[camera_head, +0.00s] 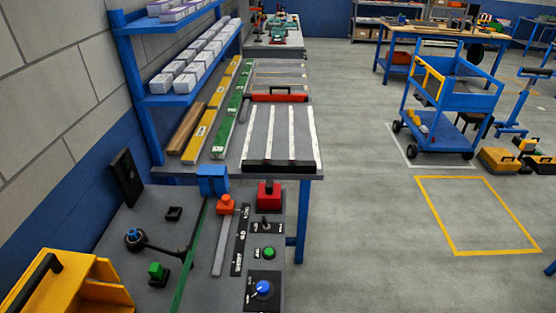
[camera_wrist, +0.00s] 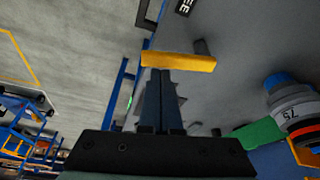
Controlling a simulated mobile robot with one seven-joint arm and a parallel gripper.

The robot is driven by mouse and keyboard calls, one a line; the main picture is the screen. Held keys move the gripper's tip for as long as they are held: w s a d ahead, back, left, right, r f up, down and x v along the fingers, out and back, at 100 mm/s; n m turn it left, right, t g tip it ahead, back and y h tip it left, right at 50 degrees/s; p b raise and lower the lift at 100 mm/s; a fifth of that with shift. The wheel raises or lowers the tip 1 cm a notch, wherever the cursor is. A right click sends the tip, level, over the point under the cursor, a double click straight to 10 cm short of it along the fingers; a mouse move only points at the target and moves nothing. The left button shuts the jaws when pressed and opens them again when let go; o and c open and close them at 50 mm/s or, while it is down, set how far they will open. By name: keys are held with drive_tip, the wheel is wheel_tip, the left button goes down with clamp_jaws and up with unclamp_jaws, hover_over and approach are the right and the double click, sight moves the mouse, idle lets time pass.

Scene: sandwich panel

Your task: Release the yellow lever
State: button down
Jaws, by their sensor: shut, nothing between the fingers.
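In the wrist view a yellow bar-shaped lever (camera_wrist: 180,62) lies across the picture, with a short dark post (camera_wrist: 203,47) behind it, on a grey panel surface (camera_wrist: 235,70). My gripper (camera_wrist: 161,72) points at the lever. Its two dark fingers are together and empty. The fingertips appear right at the lower edge of the bar, left of its middle; I cannot tell whether they touch it. I cannot make out the lever or my gripper in the head view.
The head view shows a control bench with a red block (camera_head: 269,195), blue knob (camera_head: 263,289) and yellow case (camera_head: 75,285). Open floor (camera_head: 365,240) lies to its right.

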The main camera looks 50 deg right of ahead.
drive_tip(key=shift+s+a+r+p, duration=0.2)
drive_tip(key=shift+s+p, duration=0.15)
drive_tip(key=shift+p, duration=0.55)
drive_tip(key=shift+s+m+p, duration=0.15)
drive_tip(key=shift+m+p, duration=0.15)
drive_tip(key=shift+m, duration=0.2)
drive_tip(key=shift+s+a+f, duration=0.1)
drive_tip(key=shift+s+f, duration=0.05)
drive_tip(key=shift+s, duration=0.05)
drive_tip(key=shift+f, duration=0.1)
drive_tip(key=shift+w, duration=0.1)
